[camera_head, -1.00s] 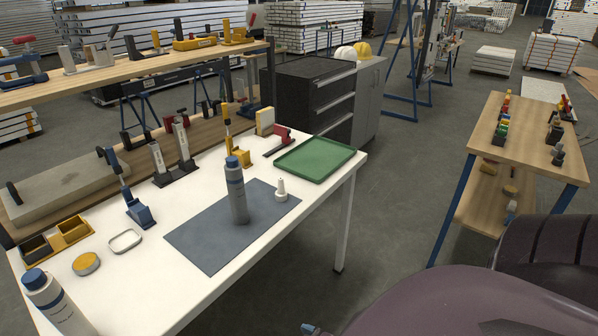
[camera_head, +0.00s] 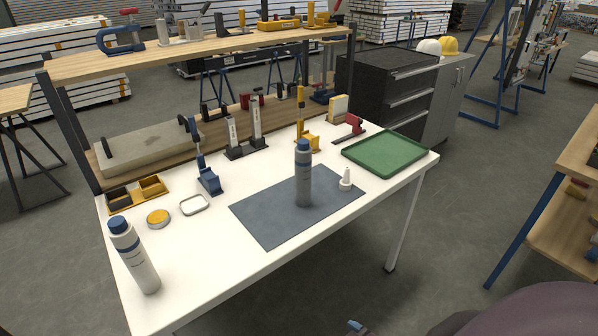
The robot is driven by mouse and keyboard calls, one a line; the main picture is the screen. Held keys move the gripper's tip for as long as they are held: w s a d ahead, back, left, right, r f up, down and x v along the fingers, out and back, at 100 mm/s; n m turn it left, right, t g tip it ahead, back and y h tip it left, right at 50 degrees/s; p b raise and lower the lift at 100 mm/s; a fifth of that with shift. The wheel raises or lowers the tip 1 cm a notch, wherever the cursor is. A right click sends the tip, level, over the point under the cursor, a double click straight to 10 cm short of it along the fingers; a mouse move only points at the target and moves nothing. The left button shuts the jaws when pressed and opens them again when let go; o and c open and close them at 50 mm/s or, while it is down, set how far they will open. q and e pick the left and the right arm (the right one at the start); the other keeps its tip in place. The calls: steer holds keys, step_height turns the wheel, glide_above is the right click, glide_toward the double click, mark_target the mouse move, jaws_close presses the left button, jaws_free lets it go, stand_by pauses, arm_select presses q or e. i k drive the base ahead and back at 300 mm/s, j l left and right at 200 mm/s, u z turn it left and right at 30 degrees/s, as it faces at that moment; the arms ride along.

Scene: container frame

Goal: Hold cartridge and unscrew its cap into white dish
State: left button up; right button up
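A grey cartridge (camera_head: 303,182) with a blue cap (camera_head: 303,146) stands upright on a dark grey mat (camera_head: 265,220) on the white table. A second similar grey cartridge (camera_head: 138,264) with a blue cap (camera_head: 118,224) stands at the table's left front. A small shallow dish with a white rim (camera_head: 183,212) lies on the table between the two cartridges. A small white nozzle-like piece (camera_head: 346,182) stands on the right part of the mat. Neither of my grippers can be made out in this view.
Around them on the white table (camera_head: 210,270) are a yellow round tin (camera_head: 158,218), a yellow-black bin (camera_head: 151,188), a blue clamp-like tool (camera_head: 209,182) and a green tray (camera_head: 385,140). Shelving stands behind. A wooden bench (camera_head: 570,230) is at right, with open floor between.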

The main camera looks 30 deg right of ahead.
mark_target(303, 159)
steer(key=l+u, duration=0.2)
steer(key=l, duration=0.65)
steer(key=l+u, duration=0.15)
steer(key=l, duration=0.75)
steer(key=l+u, duration=0.2)
steer(key=l, duration=0.65)
steer(key=l+u, duration=0.2)
steer(key=l, duration=0.65)
steer(key=k, duration=0.05)
